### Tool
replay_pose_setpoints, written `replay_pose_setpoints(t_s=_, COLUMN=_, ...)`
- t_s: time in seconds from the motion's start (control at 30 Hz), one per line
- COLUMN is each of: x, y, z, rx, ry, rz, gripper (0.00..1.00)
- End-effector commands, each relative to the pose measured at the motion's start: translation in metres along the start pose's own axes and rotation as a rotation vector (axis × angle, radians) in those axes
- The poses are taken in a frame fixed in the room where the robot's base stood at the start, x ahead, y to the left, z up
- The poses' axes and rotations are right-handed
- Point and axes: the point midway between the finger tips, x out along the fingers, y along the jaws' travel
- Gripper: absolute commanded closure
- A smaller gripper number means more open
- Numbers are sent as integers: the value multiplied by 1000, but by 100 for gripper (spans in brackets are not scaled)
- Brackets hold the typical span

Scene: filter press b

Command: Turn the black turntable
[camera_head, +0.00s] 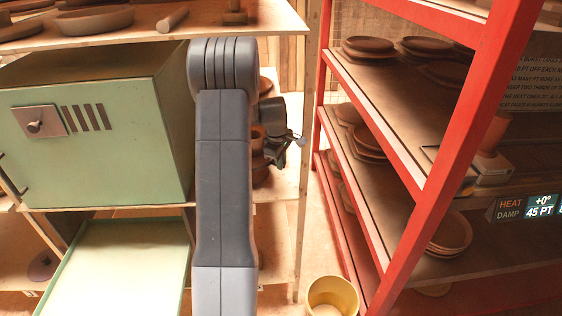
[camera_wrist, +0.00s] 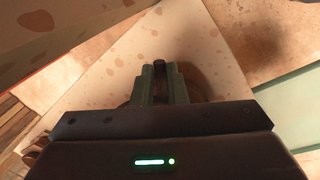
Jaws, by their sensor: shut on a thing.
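My gripper (camera_wrist: 160,78) shows in the wrist view, pointing down at a pale, brown-spotted board. Its two fingers are close together, shut on a small dark peg (camera_wrist: 159,63) at their tips. A dark brown round shape (camera_wrist: 208,86) lies behind and beside the fingers, mostly hidden by them and the gripper body. I cannot tell for sure whether it is the black turntable. In the head view my gripper (camera_head: 285,137) is a dark shape right of my upright arm, at the shelf beside the green cabinet. No black turntable can be clearly made out there.
A green cabinet (camera_head: 100,145) stands at left, with a pale green tray (camera_head: 120,270) below. Brown pots (camera_head: 261,172) sit close to my gripper. A red-framed rack (camera_head: 428,165) with stacked plates stands at right. A yellow bucket (camera_head: 332,296) is on the floor.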

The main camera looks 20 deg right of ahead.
Motion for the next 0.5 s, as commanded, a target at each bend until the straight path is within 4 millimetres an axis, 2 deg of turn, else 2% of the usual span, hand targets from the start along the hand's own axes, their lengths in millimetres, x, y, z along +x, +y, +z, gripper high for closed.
replay_pose_setpoints(t_s=0.1, x=-1, y=1, z=0, rx=0, ry=1, rz=2, gripper=100)
replay_pose_setpoints(t_s=0.13, x=-1, y=1, z=0, rx=1, ry=1, rz=2, gripper=82)
replay_pose_setpoints(t_s=0.2, x=-1, y=0, z=0, rx=1, ry=1, rz=2, gripper=68)
replay_pose_setpoints(t_s=0.5, x=-1, y=0, z=0, rx=1, ry=0, rz=1, gripper=66)
